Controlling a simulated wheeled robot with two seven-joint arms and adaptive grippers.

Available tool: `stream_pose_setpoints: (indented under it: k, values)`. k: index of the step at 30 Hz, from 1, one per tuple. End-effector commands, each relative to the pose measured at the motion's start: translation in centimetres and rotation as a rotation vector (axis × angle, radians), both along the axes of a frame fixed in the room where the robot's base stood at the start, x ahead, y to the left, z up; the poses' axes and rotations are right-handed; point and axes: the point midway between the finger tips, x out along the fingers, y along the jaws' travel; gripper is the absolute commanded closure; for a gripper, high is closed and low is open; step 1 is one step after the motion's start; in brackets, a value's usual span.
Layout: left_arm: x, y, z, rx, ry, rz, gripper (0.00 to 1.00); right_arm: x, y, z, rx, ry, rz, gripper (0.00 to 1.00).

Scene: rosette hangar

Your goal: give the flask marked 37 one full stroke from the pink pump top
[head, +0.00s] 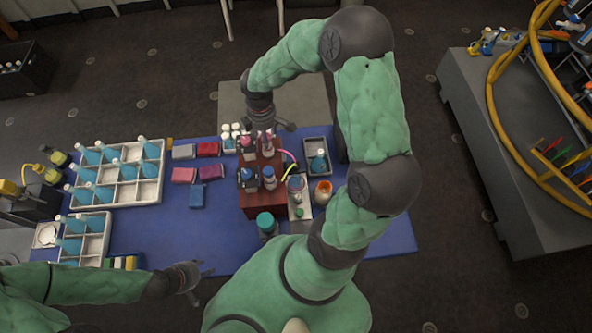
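A dark red wooden rack (259,199) on the blue table mat holds several small flasks with pump tops. A pink-topped flask (247,143) stands at its far left. Another flask with a pinkish top (267,146) stands beside it, just under my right gripper (267,132). I cannot read any number, so I cannot tell which flask is 37. My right gripper reaches down from the far side; its fingertips are partly hidden, and I cannot tell whether it touches the top. My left gripper (193,281) is open and empty over the mat's near left edge.
White divided trays (150,191) with blue bottles stand left. A teal-lidded jar (266,223), an orange-rimmed jar (323,191) and a grey tray (318,146) surround the rack.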

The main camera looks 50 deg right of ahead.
Motion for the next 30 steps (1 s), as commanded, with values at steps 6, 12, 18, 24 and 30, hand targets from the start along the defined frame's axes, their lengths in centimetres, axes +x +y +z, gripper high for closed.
stream_pose_setpoints:
  k: [6,12,18,24,30]
  values:
    - [0.0,0.0,0.0,0.0,0.0,0.0,0.6,0.0,0.0,0.0,0.0,0.0,0.0,0.47]
    - [0.0,0.0,0.2,0.0,0.0,0.0,0.6,0.0,0.0,0.2,0.0,0.0,0.0,0.47]
    - [0.0,0.0,1.2,0.0,0.0,0.0,0.6,0.0,0.0,1.5,0.0,0.0,0.0,0.47]
    - [0.0,0.0,2.3,0.0,0.0,0.0,0.6,0.0,0.0,2.8,0.0,0.0,0.0,0.47]
    - [0.0,0.0,3.3,0.0,0.0,0.0,0.6,0.0,0.0,4.2,-0.001,-0.001,0.0,0.47]
